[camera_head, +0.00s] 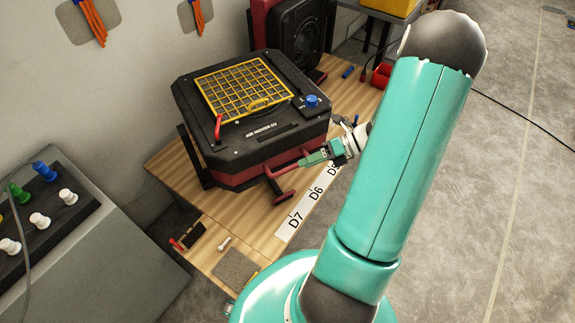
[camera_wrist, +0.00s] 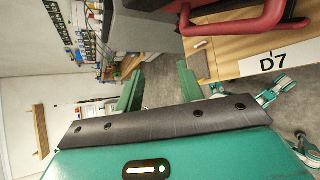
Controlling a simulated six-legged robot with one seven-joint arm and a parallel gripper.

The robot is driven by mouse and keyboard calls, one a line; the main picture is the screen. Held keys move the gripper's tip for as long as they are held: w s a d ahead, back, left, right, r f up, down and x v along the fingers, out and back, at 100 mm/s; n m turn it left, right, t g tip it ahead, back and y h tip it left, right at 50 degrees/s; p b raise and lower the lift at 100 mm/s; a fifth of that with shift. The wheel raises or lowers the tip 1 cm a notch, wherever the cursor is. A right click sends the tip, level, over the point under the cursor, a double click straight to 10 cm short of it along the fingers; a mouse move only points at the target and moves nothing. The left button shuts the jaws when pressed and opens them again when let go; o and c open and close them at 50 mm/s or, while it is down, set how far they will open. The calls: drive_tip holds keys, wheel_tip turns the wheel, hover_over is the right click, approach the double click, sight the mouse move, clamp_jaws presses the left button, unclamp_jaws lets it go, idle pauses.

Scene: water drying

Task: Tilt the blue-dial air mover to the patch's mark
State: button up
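The blue-dial air mover (camera_head: 238,145) is a black box with a yellow grille on top, a red lower part and a black side bracket, on the wooden bench. Its blue dial (camera_head: 312,100) is at the top's right corner. A red handle (camera_head: 285,171) sticks out at its front right; red tubing also shows in the wrist view (camera_wrist: 268,22). My gripper (camera_head: 312,158) is beside this handle in the head view. In the wrist view its two green fingers (camera_wrist: 160,78) stand apart with nothing between them. I cannot make out the patch's mark.
The wooden bench (camera_head: 215,240) carries a white label strip (camera_head: 296,221) with D7 and D6. A second black and red machine (camera_head: 302,40) stands behind. A red bin (camera_head: 382,76) is at the back right. A grey cabinet (camera_head: 105,262) is at left. Open floor lies right.

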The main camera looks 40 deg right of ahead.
sight(290, 167)
drive_tip(key=s+d+f+m+t, duration=0.3)
drive_tip(key=d+f+m+t, duration=0.45)
drive_tip(key=m, duration=0.35)
drive_tip(key=shift+g+h, duration=0.3)
drive_tip(key=shift+g, duration=0.05)
drive_tip(key=x, duration=1.4)
drive_tip(key=shift+s+a+f, duration=0.2)
drive_tip(key=shift+a+f, duration=0.05)
drive_tip(key=shift+f, duration=0.1)
clamp_jaws()
